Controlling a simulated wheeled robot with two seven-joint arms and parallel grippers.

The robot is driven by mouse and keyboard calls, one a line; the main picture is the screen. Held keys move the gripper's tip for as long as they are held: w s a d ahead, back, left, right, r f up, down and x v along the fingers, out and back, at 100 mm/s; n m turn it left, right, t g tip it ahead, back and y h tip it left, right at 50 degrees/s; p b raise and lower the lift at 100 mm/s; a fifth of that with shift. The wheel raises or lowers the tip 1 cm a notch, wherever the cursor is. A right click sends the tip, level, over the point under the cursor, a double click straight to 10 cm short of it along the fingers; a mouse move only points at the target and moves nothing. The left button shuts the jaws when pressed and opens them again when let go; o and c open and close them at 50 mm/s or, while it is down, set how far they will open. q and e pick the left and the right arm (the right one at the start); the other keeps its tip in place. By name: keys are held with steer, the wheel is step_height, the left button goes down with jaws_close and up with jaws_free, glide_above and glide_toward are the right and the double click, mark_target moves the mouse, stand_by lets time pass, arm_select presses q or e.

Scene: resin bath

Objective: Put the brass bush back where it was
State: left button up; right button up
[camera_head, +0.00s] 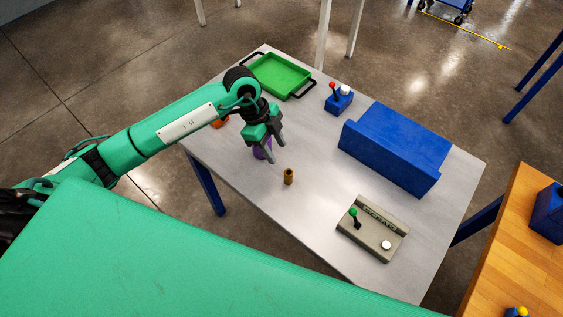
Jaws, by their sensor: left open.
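The brass bush (288,177) stands upright on the light grey table (320,210), near the table's front-left side. My left gripper (276,154) is open and empty above the table, just behind and left of the bush in the picture. Its fingers point down and appear apart from the bush. A purple object (262,151) is partly hidden behind the gripper's fingers. My right gripper is not in view.
A green tray (281,75) with black handles sits at the far end. An orange object (217,124) is partly behind my arm. A blue control box (339,101), a large blue block-like box (395,142) and a grey SCRAP panel (373,229) occupy the right side. The table's centre is clear.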

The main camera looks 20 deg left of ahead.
arm_select(q)
steer(key=shift+v, duration=1.45)
